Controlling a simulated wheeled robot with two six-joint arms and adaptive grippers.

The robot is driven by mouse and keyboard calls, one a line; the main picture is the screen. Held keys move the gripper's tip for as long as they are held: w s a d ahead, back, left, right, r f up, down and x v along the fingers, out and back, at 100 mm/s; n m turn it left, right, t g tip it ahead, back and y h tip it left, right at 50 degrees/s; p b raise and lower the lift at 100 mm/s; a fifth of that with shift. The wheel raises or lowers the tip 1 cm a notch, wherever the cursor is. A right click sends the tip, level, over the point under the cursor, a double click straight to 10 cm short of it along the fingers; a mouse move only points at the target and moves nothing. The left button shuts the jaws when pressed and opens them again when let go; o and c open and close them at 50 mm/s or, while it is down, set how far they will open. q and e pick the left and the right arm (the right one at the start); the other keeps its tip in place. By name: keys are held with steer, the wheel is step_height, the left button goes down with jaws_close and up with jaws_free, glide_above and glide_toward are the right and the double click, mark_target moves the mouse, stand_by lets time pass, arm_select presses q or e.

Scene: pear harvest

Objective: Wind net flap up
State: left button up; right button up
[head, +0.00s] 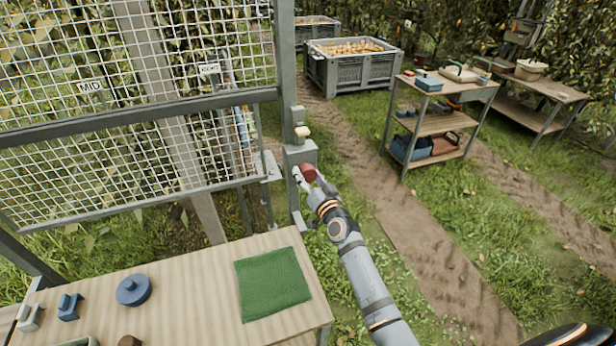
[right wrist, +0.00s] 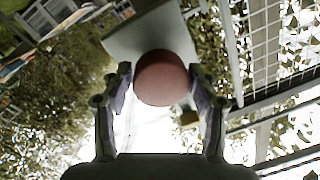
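The white net (head: 110,165) hangs in a grey metal frame at the left of the head view. Its lower edge ends above the table, with open space below. A grey winder box (head: 301,154) with a round red knob (head: 309,173) is fixed on the post right of the net. My right gripper (head: 311,178) is at the knob, one finger on each side. In the right wrist view the red knob (right wrist: 163,78) fills the space between the fingertips, which appear to touch its sides. My left gripper is out of the head view.
A wooden table (head: 190,275) below the net holds a green cloth (head: 271,283), a blue round object (head: 134,290) and small clips. A shelf cart (head: 437,124) and grey fruit crates (head: 352,70) stand behind. A dirt path lies right of the post.

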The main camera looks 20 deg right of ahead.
steer(key=shift+o, duration=1)
steer(key=shift+s, duration=0.1)
steer(key=s+d, duration=0.1)
steer(key=s, duration=1)
steer(key=shift+s, duration=0.35)
steer(key=shift+d+f, duration=0.1)
steer(key=shift+f, duration=0.05)
